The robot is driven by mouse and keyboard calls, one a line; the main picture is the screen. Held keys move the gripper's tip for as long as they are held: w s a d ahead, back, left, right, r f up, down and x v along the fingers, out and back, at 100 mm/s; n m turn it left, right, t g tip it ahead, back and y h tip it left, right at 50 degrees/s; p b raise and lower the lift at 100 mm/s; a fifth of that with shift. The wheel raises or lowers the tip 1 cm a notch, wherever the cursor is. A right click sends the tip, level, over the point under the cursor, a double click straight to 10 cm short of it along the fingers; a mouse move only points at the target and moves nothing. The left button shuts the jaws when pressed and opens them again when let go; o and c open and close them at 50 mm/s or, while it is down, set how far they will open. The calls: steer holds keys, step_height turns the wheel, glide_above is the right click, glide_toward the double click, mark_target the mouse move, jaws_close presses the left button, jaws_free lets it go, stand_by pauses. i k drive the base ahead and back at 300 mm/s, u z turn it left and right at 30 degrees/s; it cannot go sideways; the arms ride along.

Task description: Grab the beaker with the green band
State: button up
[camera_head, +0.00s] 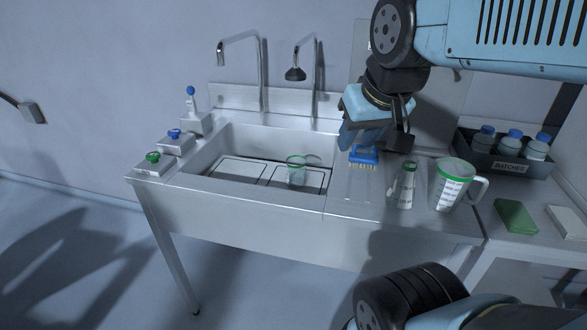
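A clear glass beaker with a green band (297,172) at its rim stands upright in the right part of the sink basin (232,206). My gripper (372,140) hangs above the drainboard, to the right of the beaker and apart from it. Its fingertips are dark and partly hidden, so I cannot tell whether they are open or shut. A narrow flask with green marking (405,186) and a larger handled jug with a green rim (452,186) stand on the drainboard to the right.
A blue brush (364,155) lies under my gripper. Two taps (262,75) rise behind the basin. Knobbed valves (153,163) line the left edge. A dark crate (505,160) of blue-capped bottles, a green pad (515,216) and a white block (568,222) sit on the right.

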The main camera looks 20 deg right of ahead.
mark_target(296, 164)
steer(key=z, duration=1.45)
steer(key=k, duration=0.95)
steer(key=u, duration=1.1)
steer(key=i, duration=1)
